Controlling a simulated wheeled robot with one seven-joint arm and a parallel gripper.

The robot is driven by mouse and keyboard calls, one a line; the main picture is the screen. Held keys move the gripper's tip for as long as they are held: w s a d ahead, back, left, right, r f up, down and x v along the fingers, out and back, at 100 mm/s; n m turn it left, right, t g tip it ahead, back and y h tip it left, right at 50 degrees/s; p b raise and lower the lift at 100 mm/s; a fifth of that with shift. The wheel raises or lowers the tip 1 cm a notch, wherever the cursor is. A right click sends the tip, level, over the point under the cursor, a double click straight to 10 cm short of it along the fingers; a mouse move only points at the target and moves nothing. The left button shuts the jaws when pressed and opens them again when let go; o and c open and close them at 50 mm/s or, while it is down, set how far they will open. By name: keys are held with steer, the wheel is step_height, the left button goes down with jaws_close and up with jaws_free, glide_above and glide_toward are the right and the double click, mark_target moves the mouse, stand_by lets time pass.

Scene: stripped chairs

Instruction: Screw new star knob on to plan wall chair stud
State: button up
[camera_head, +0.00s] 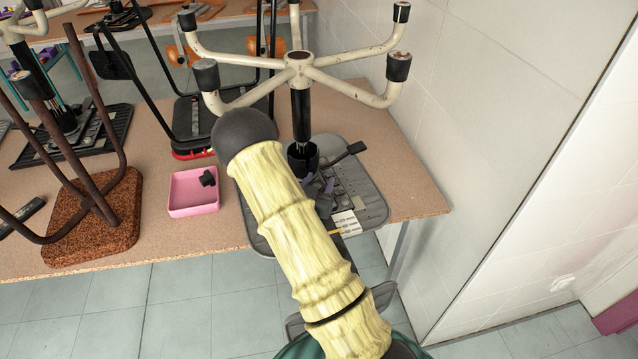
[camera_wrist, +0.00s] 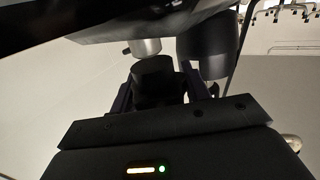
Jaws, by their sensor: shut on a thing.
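The chair by the wall stands upside down on the table, its grey seat underside (camera_head: 372,200) facing up and its cream five-arm base (camera_head: 300,62) in the air. My gripper (camera_wrist: 156,90) has purple fingers shut on a black knob (camera_wrist: 153,72) in the wrist view. A pale metal stud (camera_wrist: 146,47) shows right above the knob; I cannot tell whether thread and knob are engaged. The chair's dark column shows to the right in the wrist view (camera_wrist: 203,58). In the head view the fingers are partly seen over the seat underside, and my arm hides the held knob.
A pink tray (camera_head: 180,208) with a black knob (camera_head: 207,178) in it sits left of the chair. A brown cork-like seat (camera_head: 95,225) with dark legs is farther left, other upturned chairs behind. The white tiled wall (camera_head: 470,120) is close on the right.

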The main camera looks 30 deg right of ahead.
steer(key=shift+f, duration=0.1)
steer(key=shift+f, duration=0.1)
steer(key=shift+r, duration=0.25)
stand_by(0.6)
step_height(320, 180, up, 10)
steer(key=p, duration=0.9)
steer(key=shift+p, duration=0.4)
steer(key=shift+f, duration=0.1)
